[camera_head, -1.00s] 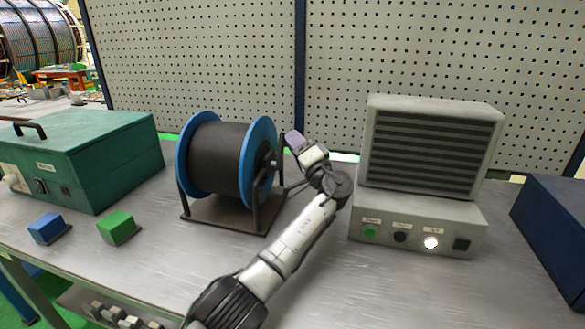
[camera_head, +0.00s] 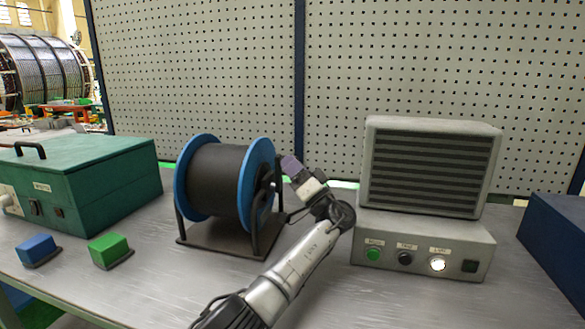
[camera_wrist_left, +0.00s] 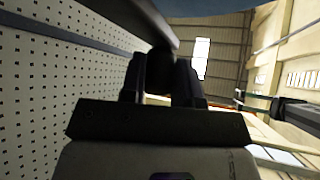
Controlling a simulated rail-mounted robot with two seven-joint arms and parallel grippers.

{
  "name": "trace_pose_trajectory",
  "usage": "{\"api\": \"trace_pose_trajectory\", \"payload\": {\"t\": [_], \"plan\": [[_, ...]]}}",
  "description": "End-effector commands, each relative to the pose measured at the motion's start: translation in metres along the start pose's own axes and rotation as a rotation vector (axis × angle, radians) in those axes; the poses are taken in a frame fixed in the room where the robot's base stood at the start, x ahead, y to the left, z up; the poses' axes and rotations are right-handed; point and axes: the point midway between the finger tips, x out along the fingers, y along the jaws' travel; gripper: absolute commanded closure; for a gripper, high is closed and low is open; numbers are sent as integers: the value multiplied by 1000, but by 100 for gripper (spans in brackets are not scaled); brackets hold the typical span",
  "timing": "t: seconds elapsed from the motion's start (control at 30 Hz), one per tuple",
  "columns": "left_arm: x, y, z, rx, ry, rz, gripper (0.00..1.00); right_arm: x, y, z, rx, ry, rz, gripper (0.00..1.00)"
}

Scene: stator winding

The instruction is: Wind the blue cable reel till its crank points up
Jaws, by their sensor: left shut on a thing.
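The blue cable reel (camera_head: 257,172) has blue flanges and a drum wound with dark cable (camera_head: 215,178). It stands in a dark frame on the bench. Its crank is on the right side, near the hub, mostly hidden by my gripper, so its direction is hard to tell. My left gripper (camera_head: 284,188) is at that side of the reel. In the left wrist view, its dark fingers (camera_wrist_left: 160,78) are shut on the crank (camera_wrist_left: 150,22), a dark bar running up to the left. A blue flange edge (camera_wrist_left: 225,6) shows above.
A green case (camera_head: 85,180) stands at left, with a blue block (camera_head: 38,248) and green block (camera_head: 110,249) before it. A grey louvred unit with buttons (camera_head: 425,245) stands right of my arm. A pegboard (camera_head: 400,70) closes the back. A dark blue box (camera_head: 560,235) is far right.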

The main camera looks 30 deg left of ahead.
Motion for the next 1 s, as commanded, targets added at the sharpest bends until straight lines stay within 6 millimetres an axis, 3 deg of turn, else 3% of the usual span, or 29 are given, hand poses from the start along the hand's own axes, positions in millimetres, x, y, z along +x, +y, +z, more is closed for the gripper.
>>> {"api": "trace_pose_trajectory", "payload": {"t": [0.3,0.33,0.57,0.83,1.0], "plan": [[0,0,-1,-5,-2,1,100,0,-1,0,3,1,-2,57],[0,0,-1,-5,-2,1,69,0,-1,0,3,1,-2,57],[0,0,0,-3,-1,1,47,0,0,0,2,1,-1,57],[1,-1,-1,-1,-1,1,45,-1,2,0,-6,0,5,57],[11,-8,-12,-2,-1,0,45,-11,2,-3,-7,-1,6,57]]}}
